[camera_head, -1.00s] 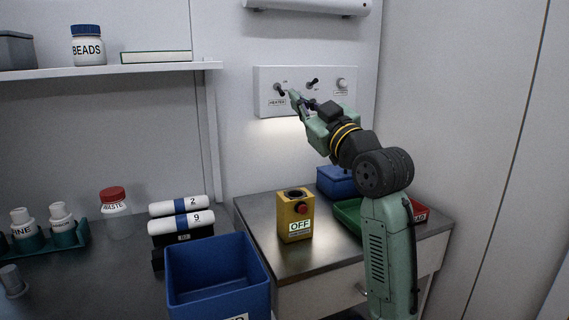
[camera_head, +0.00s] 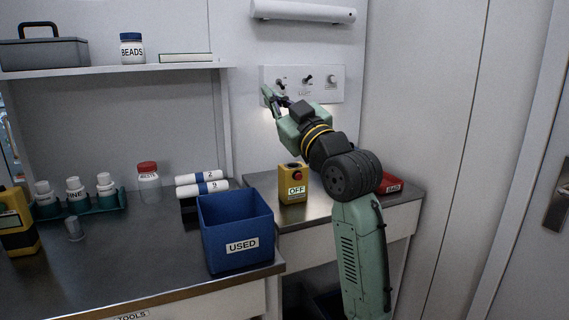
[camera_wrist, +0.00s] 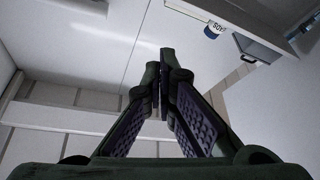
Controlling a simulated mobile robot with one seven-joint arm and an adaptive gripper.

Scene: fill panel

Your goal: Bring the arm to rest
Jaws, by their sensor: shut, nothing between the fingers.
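My gripper (camera_head: 272,98) is at the lower left of the white switch panel (camera_head: 335,97) on the back wall, with the arm stretched up and to the left. The gripper is shut and empty; in the wrist view its two fingers (camera_wrist: 165,85) meet with nothing between them. The panel has two toggle switches and a round knob (camera_head: 332,79). The gripper and wrist hide part of the panel's lower left. I cannot tell from these views whether the fingertips touch the panel.
A yellow box marked OFF (camera_head: 293,186) stands on the counter below the arm. A blue bin marked USED (camera_head: 238,222) is at the front left. A red tray (camera_head: 391,183) lies beside my arm. A shelf (camera_head: 120,68) juts out at the left. A door (camera_head: 530,200) is at the right.

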